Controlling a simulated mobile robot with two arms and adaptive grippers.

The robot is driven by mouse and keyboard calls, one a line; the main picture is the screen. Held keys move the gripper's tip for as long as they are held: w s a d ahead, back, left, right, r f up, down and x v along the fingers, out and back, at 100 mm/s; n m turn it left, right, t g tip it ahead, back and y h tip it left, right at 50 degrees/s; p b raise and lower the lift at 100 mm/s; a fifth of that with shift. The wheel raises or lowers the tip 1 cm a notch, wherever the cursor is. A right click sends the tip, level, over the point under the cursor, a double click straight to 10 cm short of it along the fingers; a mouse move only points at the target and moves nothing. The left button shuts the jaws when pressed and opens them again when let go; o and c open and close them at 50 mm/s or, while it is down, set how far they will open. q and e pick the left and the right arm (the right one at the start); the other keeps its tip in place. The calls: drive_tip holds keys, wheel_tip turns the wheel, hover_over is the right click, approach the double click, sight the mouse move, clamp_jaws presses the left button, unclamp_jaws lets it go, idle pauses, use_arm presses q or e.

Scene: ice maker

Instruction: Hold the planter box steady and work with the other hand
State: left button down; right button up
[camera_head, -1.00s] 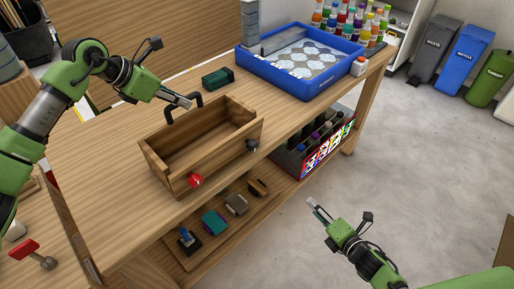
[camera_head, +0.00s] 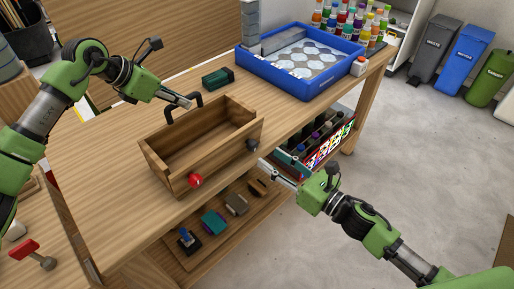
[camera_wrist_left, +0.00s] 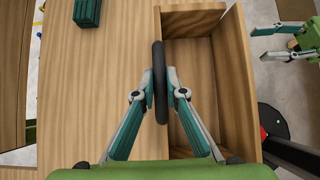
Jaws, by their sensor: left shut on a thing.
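The planter box (camera_head: 222,153) is an open wooden box, upright on the workbench in the head view. A black handle (camera_head: 172,116) stands on its far long side. My left gripper (camera_head: 189,103) is shut on this handle; the left wrist view shows the fingers on both sides of the handle (camera_wrist_left: 160,85). A red knob (camera_head: 195,180) and a dark knob (camera_head: 252,144) sit at the box's near side. My right gripper (camera_head: 271,170) is open and empty, apart from the box, off its near right corner. Its two spread fingers also show in the left wrist view (camera_wrist_left: 262,43).
A blue tray (camera_head: 305,91) and a green block (camera_head: 217,78) lie on the bench (camera_head: 110,165) behind the box. A lower shelf (camera_head: 245,222) holds several small tools, with a bottle crate (camera_head: 325,145) to the right. Open floor lies to the right.

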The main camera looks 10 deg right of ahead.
sight(255, 147)
drive_tip(key=x, duration=0.6)
drive_tip(key=shift+w+a, duration=0.2)
drive_tip(key=shift+w, duration=0.1)
drive_tip(key=c, duration=1.1)
